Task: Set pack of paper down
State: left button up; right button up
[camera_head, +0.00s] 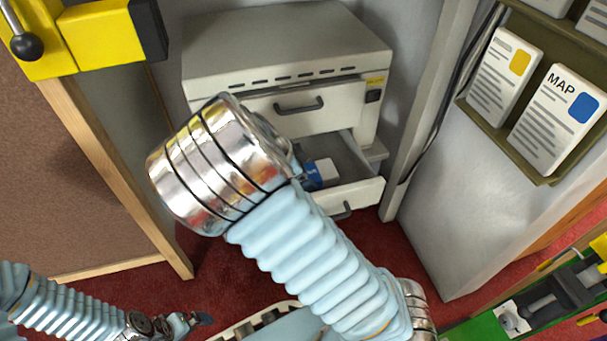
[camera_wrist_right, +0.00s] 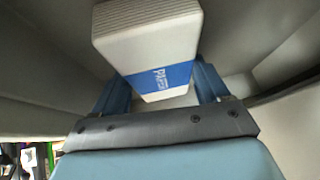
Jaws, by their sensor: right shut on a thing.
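The pack of paper (camera_wrist_right: 150,40) is white with a blue printed band. In the right wrist view it sits between the two blue fingers of my right gripper (camera_wrist_right: 165,82), which is shut on it. In the head view the pack (camera_head: 326,170) shows partly, inside or just over the open lower drawer (camera_head: 362,194) of the grey cabinet. My right gripper (camera_head: 308,178) is there mostly hidden behind my own wrist. I cannot tell whether the pack touches the drawer floor. My left gripper (camera_head: 195,320) is low at the left, small, away from the cabinet; its jaws are unclear.
The grey cabinet (camera_head: 285,50) has a closed upper drawer (camera_head: 290,107) above the open one. A wood-framed brown board (camera_head: 75,170) stands at left. A grey panel (camera_head: 465,190) with a rack of printed cards (camera_head: 555,115) is at right. Red carpet (camera_head: 225,265) covers the floor.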

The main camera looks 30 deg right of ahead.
jog(key=o, duration=1.5)
jog(key=p+v, duration=0.3)
jog(key=v, duration=0.9)
jog(key=shift+p, duration=0.35)
